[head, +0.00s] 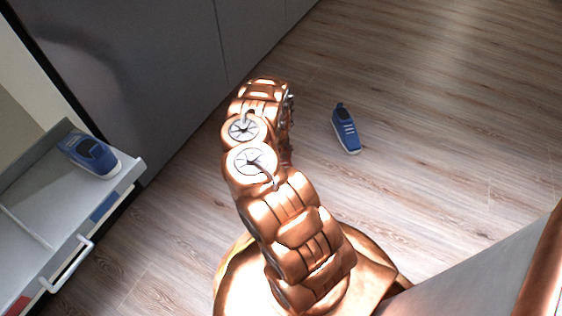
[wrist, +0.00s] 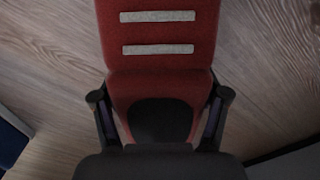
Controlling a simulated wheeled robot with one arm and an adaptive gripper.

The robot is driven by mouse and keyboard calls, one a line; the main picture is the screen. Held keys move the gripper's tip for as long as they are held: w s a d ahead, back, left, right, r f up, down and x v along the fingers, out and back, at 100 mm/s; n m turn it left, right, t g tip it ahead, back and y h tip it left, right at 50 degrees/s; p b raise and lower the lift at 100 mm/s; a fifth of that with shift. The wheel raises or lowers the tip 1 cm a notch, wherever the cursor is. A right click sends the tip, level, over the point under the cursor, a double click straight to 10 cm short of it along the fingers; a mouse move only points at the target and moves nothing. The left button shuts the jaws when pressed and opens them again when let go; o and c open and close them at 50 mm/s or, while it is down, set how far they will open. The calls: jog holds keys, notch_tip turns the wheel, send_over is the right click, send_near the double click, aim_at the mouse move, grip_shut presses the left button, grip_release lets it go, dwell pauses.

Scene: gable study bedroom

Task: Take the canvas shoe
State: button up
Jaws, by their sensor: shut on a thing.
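In the wrist view a red shoe (wrist: 160,62) with two light grey stripes and a dark opening lies between the fingers of my gripper (wrist: 160,115). The gripper is shut on it at the end with the dark opening. The far end of the red shoe runs out of the picture. In the head view my arm hides the gripper and most of what it holds. A blue shoe (head: 345,130) with a white sole and pale laces lies on the floor to the right of my arm. Another blue shoe (head: 92,155) sits in the open drawer at left.
The open drawer (head: 138,170) has grey walls, a pale handle (head: 70,265) and a blue patch on its front. A dark grey cabinet front (head: 140,60) stands behind it. The wooden floor (head: 440,120) is clear at right.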

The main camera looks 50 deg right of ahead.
jog(key=shift+c, duration=1.1)
jog(key=shift+r, duration=0.15)
